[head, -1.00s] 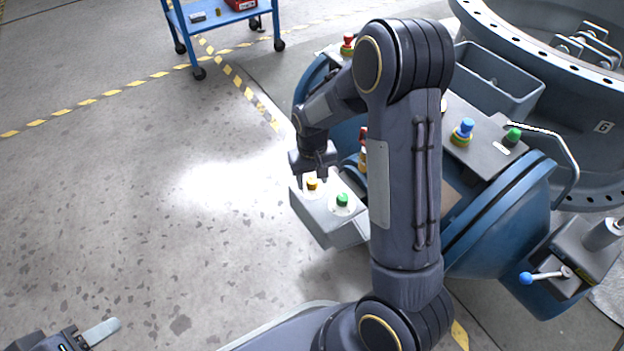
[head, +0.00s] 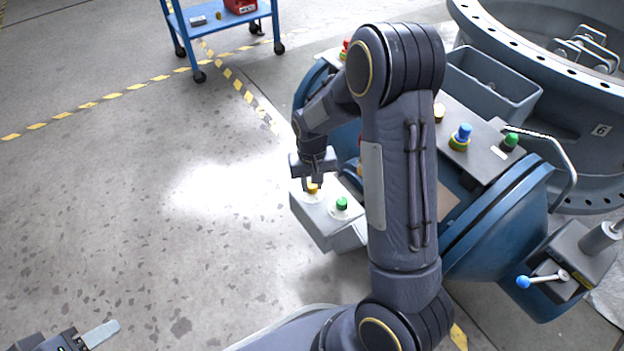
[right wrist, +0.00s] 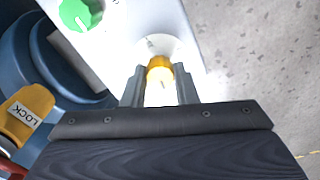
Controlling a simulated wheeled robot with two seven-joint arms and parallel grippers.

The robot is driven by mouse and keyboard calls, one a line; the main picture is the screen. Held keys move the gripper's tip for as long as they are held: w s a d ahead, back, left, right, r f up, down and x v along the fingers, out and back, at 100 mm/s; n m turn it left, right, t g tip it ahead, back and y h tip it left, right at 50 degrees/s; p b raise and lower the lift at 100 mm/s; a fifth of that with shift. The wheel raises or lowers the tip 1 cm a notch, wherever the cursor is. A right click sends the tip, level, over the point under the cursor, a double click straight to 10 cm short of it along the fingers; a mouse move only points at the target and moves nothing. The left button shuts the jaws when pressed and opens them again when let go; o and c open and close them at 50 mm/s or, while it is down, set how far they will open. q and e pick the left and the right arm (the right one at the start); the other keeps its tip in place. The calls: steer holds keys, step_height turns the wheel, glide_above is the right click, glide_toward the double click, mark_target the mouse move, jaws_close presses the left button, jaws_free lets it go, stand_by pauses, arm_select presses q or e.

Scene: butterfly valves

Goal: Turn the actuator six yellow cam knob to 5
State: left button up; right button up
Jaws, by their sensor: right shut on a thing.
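The yellow cam knob (head: 312,188) sits on a pale round dial on top of a light grey box (head: 318,222). My right gripper (head: 314,183) points down at it from above. In the right wrist view the two fingers of my right gripper (right wrist: 160,88) stand on either side of the yellow knob (right wrist: 160,70), shut on it. The dial (right wrist: 170,47) is partly hidden, and its marks are too small to read. My left gripper (head: 88,338) shows only in part at the bottom left, away from the box; its opening is not clear.
A green knob (head: 342,203) is beside the yellow one, also in the wrist view (right wrist: 80,14). An orange LOCK tag (right wrist: 24,115) is at the left there. A blue valve body (head: 500,240) is behind my right arm. Floor to the left is clear.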

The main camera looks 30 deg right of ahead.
steer(key=m+p, duration=0.3)
steer(key=m, duration=0.2)
steer(key=shift+r+p, duration=0.2)
steer(key=shift+p, duration=0.2)
steer(key=m+p, duration=0.3)
steer(key=m, duration=0.2)
steer(key=shift+f, duration=0.15)
steer(key=shift+m, duration=0.4)
steer(key=o, duration=1)
step_height(320, 180, up, 8)
steer(key=p, duration=0.3)
steer(key=shift+f, duration=0.1)
